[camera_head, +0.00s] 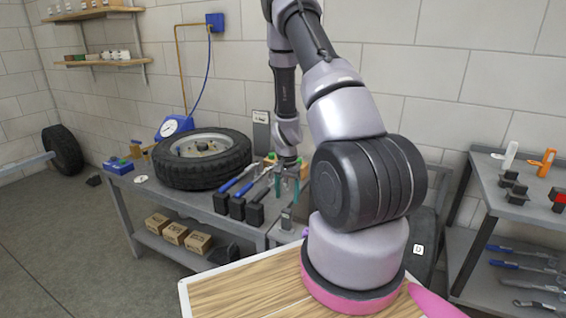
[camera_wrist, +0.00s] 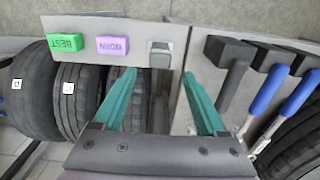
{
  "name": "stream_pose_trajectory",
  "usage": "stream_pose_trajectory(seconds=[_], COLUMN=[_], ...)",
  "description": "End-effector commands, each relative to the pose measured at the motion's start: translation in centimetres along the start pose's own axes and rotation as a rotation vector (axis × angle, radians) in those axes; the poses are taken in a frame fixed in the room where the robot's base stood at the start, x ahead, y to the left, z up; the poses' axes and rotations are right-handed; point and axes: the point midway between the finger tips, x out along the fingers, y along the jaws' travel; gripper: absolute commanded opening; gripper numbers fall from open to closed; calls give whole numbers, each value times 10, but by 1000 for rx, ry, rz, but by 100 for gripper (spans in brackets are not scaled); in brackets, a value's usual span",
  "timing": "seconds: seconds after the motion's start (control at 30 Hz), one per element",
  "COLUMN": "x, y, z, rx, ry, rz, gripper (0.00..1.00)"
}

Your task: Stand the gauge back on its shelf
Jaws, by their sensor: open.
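A blue gauge (camera_head: 175,126) with a round white dial stands at the back left of the workbench (camera_head: 150,189), behind the tyre lying flat. I cannot tell whether it is the task's gauge. My gripper (camera_head: 285,186) is open above the bench's right end. In the wrist view my gripper (camera_wrist: 159,78) has nothing between its teal fingers. A small grey block (camera_wrist: 160,55) lies just past the fingertips on a narrow grey shelf (camera_wrist: 125,24); it also shows in the head view (camera_head: 286,219). A green BEST block (camera_wrist: 67,43) and a purple WORN block (camera_wrist: 112,45) sit beside it.
A flat tyre (camera_head: 198,160) fills the bench's middle. Black holders (camera_head: 237,208) with blue-handled tools stand close to my gripper. Upright tyres (camera_wrist: 78,95) stand by the narrow shelf. A rack (camera_head: 530,205) at right holds small tools, one orange (camera_head: 545,161).

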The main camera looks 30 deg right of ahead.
Motion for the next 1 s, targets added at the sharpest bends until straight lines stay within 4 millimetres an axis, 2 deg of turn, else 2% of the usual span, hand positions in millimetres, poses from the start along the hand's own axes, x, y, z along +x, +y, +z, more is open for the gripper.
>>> stream_pose_trajectory(seconds=[0.07,0.17,0.27,0.37,0.4,0.6,0.8,1.0], x=[-1,-14,-50,-103,-126,-234,-325,-396], y=[0,-6,-18,-32,-37,-44,-30,2], z=[0,0,2,9,13,46,92,145], rx=[-1,-9,-32,-71,-87,-184,-287,-389], ry=[0,6,20,41,51,102,168,248], rz=[-1,-17,-58,-117,-143,-256,-352,-431], gripper=[75,75,75,75,75,75,75,75])
